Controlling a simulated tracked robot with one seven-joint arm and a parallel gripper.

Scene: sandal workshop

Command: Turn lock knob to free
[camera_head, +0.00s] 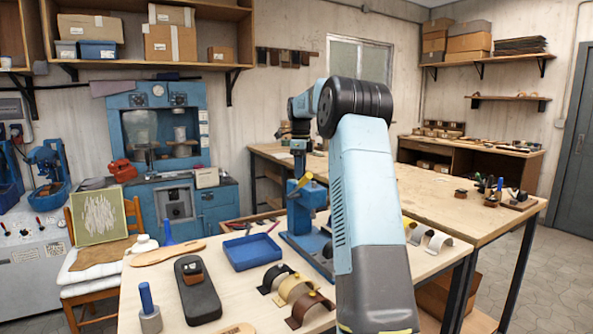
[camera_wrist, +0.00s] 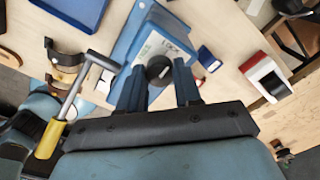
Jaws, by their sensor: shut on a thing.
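The lock knob (camera_wrist: 158,70) is a round black knob with a pale mark, on the blue press (camera_wrist: 124,50) beside a white label plate. In the wrist view my gripper (camera_wrist: 158,67) has one dark finger on each side of the knob and is shut on it. In the head view the blue press (camera_head: 302,240) stands on the bench behind my arm. Its lever with a yellow handle (camera_wrist: 49,138) shows at the lower left of the wrist view. My fingers and the knob cannot be made out in the head view.
A blue tray (camera_head: 252,251) lies on the bench (camera_head: 150,277) left of the press. Curved sandal straps (camera_head: 306,309) stand at the front, and a dark sole-shaped piece (camera_head: 197,297) lies left of them. Another bench (camera_head: 450,203) extends to the right.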

